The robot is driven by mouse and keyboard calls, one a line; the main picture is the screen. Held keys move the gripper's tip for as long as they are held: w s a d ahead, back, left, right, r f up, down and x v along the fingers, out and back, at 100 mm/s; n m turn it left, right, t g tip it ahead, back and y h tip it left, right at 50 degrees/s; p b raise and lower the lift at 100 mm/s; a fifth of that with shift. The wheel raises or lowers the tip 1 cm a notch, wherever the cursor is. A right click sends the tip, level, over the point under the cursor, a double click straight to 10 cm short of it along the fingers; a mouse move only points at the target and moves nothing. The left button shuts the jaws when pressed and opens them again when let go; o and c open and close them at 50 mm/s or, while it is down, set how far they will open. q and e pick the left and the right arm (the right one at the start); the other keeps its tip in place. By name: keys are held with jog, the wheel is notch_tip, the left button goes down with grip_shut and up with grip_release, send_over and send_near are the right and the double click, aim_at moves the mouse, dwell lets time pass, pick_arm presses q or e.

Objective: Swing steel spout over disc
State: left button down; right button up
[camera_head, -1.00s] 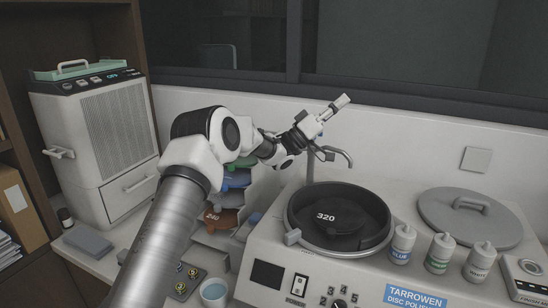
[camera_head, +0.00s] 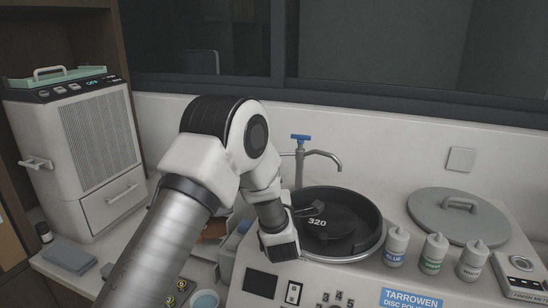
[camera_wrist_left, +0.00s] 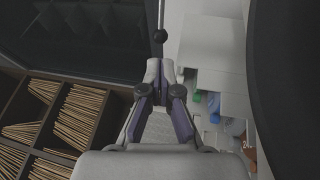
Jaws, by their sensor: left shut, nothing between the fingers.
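The steel spout (camera_head: 322,155) stands behind the bowl on an upright post with a blue handle (camera_head: 300,138) on top. Its curved end points right, above the bowl's back rim. The dark disc (camera_head: 330,224), marked 320, lies inside the round black bowl (camera_head: 372,215). My left arm reaches down to the bowl's left rim, and its fingers are mostly hidden in the head view. In the left wrist view my left gripper (camera_wrist_left: 159,68) is shut and empty.
Three bottles (camera_head: 435,253) stand along the bowl's right front, and a grey lid (camera_head: 440,222) lies at right. A white cabinet unit (camera_head: 95,145) is at left. A wall and window frame are behind.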

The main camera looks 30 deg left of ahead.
pick_arm(q)
jog(key=p+x, duration=0.3)
jog(key=x, duration=0.4)
jog(key=shift+w, duration=0.25)
jog(key=shift+a, duration=0.15)
